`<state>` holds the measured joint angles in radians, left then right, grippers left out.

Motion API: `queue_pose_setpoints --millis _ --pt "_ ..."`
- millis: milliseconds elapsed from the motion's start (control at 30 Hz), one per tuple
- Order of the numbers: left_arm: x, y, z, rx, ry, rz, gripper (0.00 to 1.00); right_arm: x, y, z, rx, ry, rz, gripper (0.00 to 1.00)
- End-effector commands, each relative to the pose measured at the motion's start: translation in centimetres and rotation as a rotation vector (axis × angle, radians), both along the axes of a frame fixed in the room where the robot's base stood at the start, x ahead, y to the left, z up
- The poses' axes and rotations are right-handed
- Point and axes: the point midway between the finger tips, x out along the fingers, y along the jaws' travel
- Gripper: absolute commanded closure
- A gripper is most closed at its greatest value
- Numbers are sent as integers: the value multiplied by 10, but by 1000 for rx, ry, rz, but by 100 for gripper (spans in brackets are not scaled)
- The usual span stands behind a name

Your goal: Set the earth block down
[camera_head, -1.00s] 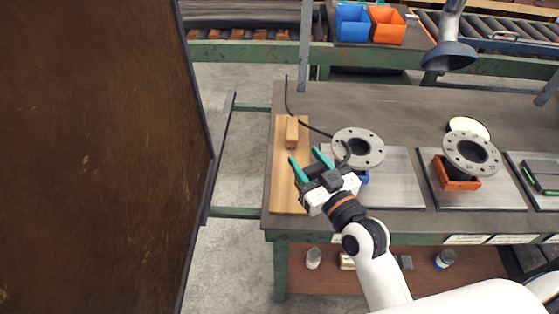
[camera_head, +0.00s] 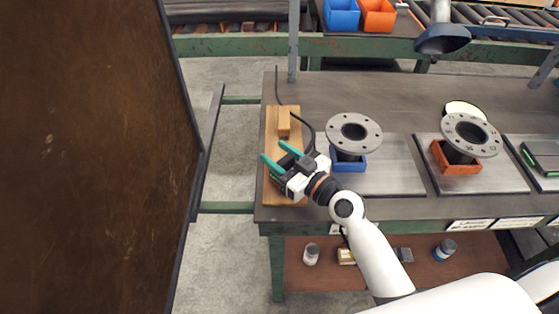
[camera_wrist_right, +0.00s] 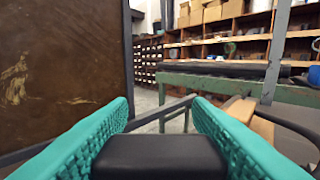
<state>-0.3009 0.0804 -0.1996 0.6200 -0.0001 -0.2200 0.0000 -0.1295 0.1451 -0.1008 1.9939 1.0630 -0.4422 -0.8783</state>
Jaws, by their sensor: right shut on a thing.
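My right gripper (camera_head: 272,150) has teal fingers and is over the wooden board (camera_head: 272,188) at the left end of the bench. It is shut on the earth block, a dark block (camera_wrist_right: 158,153) low between the teal fingers in the right wrist view. In the head view the block (camera_head: 288,162) is small and partly hidden by the fingers. A black cable (camera_head: 309,128) runs from the back of the bench to the gripper. I cannot tell whether the block touches the board. My left gripper is out of view.
A wooden block (camera_head: 283,122) stands on the board's far part. A flanged pipe (camera_head: 354,133) in a blue holder (camera_head: 349,164) is close right of my gripper. Another flanged pipe (camera_head: 471,135) sits in an orange holder (camera_head: 457,169). A brown panel (camera_head: 80,150) stands at the left.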

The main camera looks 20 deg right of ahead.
Motion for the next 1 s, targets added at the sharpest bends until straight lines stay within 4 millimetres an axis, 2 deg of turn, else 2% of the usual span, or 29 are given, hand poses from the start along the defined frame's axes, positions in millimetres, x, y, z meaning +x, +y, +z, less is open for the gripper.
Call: queue_pose_setpoints --millis 100,467,500,600,633,1000 --pt "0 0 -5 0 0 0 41 0 0 -12 1 -4 -2 100" --pt "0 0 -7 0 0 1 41 0 0 -15 1 -5 -2 100" --pt "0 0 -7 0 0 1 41 0 0 -16 -1 0 -1 51" --pt "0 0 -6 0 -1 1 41 0 0 -16 -1 0 -1 35" --pt "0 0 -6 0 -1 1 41 0 0 -16 -1 0 -1 33" --pt "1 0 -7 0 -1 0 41 -4 -3 -16 -1 0 -2 33"
